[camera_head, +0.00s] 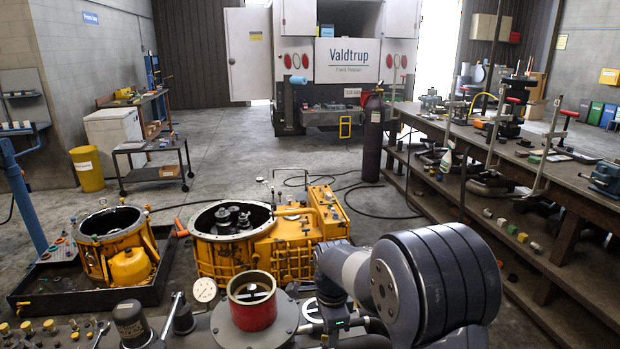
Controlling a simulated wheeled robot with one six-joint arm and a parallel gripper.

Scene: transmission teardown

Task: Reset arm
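A long wooden workbench (430,126) with tools and clamps runs along the right. A truck (345,60) is at the back. A wheeled cart (153,155), yellow bin (88,168) and gas cylinder (373,137) stand farther off. Open floor (235,150) lies between, crossed by a black hose.

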